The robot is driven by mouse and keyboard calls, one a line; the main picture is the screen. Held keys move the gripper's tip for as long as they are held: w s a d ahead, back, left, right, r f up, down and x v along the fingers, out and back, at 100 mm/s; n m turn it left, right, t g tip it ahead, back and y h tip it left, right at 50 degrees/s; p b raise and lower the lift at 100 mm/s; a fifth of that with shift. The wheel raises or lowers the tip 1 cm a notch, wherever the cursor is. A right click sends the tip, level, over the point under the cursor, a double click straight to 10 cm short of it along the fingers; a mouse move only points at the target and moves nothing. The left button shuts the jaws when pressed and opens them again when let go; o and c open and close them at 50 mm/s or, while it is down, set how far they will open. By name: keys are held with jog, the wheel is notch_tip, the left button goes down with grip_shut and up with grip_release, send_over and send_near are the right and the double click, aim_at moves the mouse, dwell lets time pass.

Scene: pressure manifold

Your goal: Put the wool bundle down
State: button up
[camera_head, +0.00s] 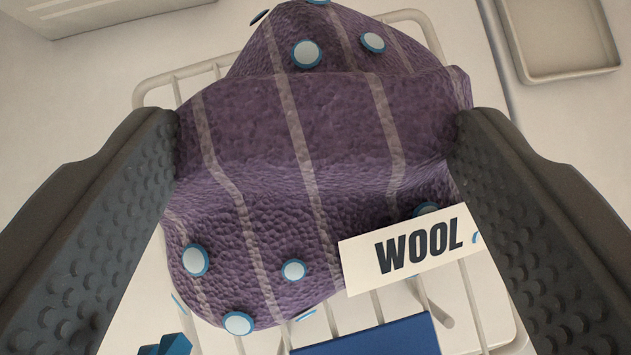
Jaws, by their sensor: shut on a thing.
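The wool bundle (290,150) is a purple, textured lump with pale stripes and several light-blue round studs. A white label (405,262) reading "WOOL" is on its lower right side. My gripper (318,135) is shut on the bundle, with a dark padded finger against its left and right sides. A pale wire rack (150,95) shows behind and below the bundle. I cannot tell whether the bundle touches the rack, as the bundle hides most of it.
A blue block-like thing (375,338) is at the bottom centre, and a smaller blue piece (165,346) is at the bottom left. A shallow beige tray (560,72) is at the top right. A pale box-like edge (90,20) is at the top left. Pale surface left of the rack looks clear.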

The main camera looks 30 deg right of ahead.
aim_at(317, 206)
jog(key=shift+f+p, duration=0.4)
jog(key=shift+f, duration=1.45)
jog(key=o, duration=1.7)
jog(key=shift+f, duration=0.1)
jog(key=b+v, duration=0.2)
jog(key=v, duration=1)
